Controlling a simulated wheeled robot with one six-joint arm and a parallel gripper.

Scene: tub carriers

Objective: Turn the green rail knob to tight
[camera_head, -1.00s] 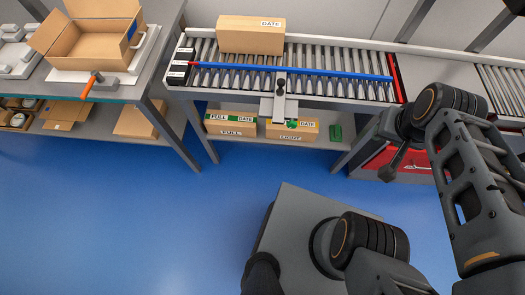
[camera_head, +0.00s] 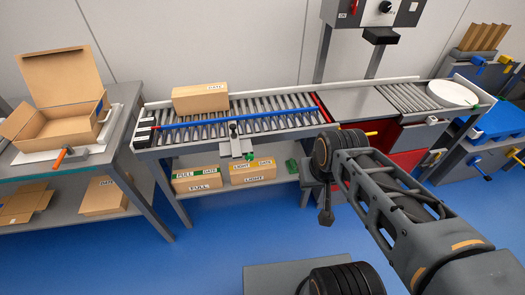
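The blue rail (camera_head: 235,119) runs along the front of the roller conveyor (camera_head: 285,104), with a red rod end at its left. A metal bracket (camera_head: 236,147) with a dark knob-like top hangs at the conveyor's front edge. A small green patch shows at the bracket's foot; I cannot tell whether it is the green rail knob or a box label behind it. My gripper (camera_head: 326,212) appears as a small dark end below my black wrist joint, right of the bracket and apart from it. Its fingers are too small to read.
Boxes marked FULL (camera_head: 196,180) and LIGHT (camera_head: 252,172) sit on the shelf under the conveyor. A carton (camera_head: 201,98) lies on the rollers. A left table holds an open box (camera_head: 60,108). A control panel (camera_head: 372,12) stands behind.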

